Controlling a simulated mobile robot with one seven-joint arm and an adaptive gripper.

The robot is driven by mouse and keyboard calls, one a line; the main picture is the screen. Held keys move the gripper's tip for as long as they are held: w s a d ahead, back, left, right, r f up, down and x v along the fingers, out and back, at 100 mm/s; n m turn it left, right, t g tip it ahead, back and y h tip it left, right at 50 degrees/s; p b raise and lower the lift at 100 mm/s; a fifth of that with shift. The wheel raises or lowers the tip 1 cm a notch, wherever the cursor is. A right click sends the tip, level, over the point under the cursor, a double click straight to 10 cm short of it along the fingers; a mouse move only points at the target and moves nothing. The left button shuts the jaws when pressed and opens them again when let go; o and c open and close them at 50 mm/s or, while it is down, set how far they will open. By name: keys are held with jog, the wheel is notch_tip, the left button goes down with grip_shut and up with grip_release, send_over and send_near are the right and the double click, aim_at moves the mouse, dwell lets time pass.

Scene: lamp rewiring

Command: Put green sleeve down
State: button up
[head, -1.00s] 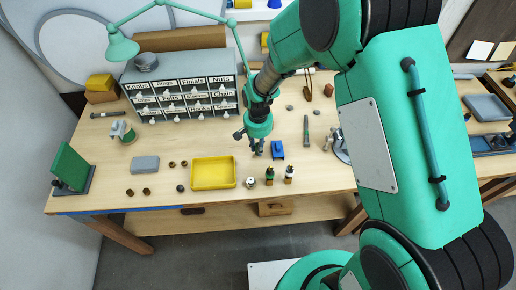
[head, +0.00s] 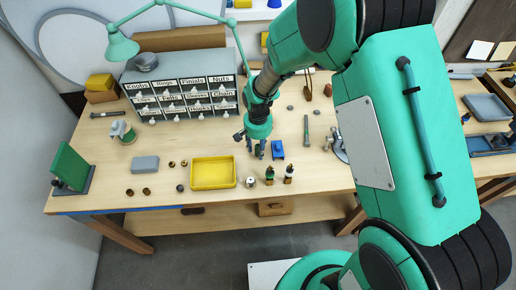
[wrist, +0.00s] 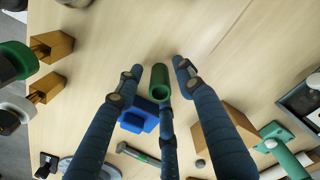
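The green sleeve (wrist: 160,84) is a short hollow tube. In the wrist view it is between my spread fingers, with its open end toward the camera. My gripper (wrist: 156,68) is open, with a visible gap between the sleeve and each of the two side fingers. A third finger is close to the sleeve's near end; I cannot tell whether it touches. In the head view my gripper (head: 255,152) is low over the workbench (head: 230,145), left of a blue block (head: 278,150). The sleeve cannot be made out there.
A yellow tray (head: 213,173) is left and in front of my gripper. Two small upright fittings, one (head: 269,176) beside the other (head: 289,174), stand in front. A labelled drawer cabinet (head: 183,87) stands behind. A green-handled tool (head: 306,130) is to the right.

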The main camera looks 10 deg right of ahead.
notch_tip(320, 180, up, 11)
jog(key=shift+f+p, duration=0.2)
jog(key=shift+p, duration=0.15)
jog(key=shift+r, duration=0.8)
notch_tip(320, 180, up, 10)
jog(key=t, duration=0.1)
send_over(258, 146)
jog(key=s+d, duration=0.3)
jog(key=d, duration=0.1)
jog(key=s+d+r+n+t, duration=0.2)
jog(key=s+d+r, duration=0.4)
jog(key=r, duration=0.4)
jog(key=s+d+r+t, duration=0.1)
jog(key=s+r, duration=0.3)
jog(key=s, duration=0.4)
jog(key=s+d+r+n+t, duration=0.1)
jog(key=s+d+r, duration=0.3)
jog(key=s, duration=0.5)
jog(key=shift+s+t, duration=0.15)
jog(key=shift+t, duration=0.15)
